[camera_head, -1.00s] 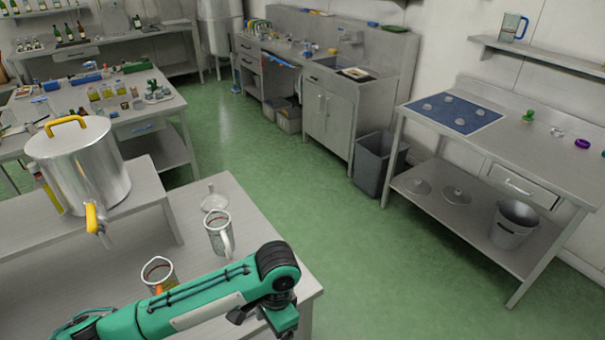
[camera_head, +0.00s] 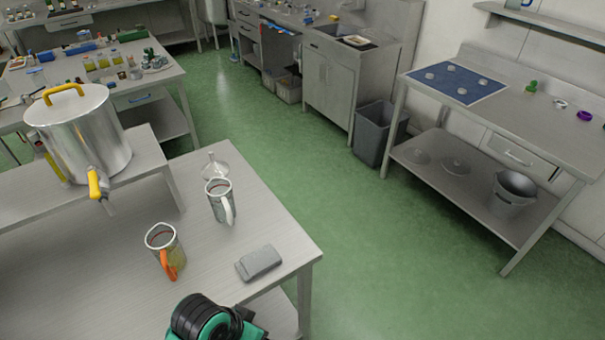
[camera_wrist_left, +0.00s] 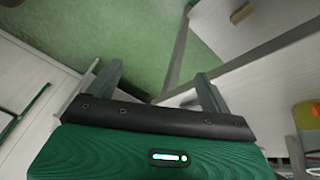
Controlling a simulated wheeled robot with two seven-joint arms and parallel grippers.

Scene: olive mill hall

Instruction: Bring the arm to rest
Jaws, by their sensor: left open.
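My left arm shows in the head view only as a green and black joint (camera_head: 208,318) at the bottom edge, in front of the near table. Its fingers are hidden there. In the left wrist view my left gripper (camera_wrist_left: 158,84) has its two grey fingers spread wide, with nothing between them but green floor and a table edge beyond. It touches nothing that I can see. My right gripper is not in view.
On the near table (camera_head: 100,265) stand an orange-handled jug (camera_head: 163,250), a white-handled jug (camera_head: 220,201), a glass funnel (camera_head: 213,166) and a grey block (camera_head: 259,263). A steel pot (camera_head: 80,135) with a yellow tap stands on a raised shelf. Green floor lies open to the right.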

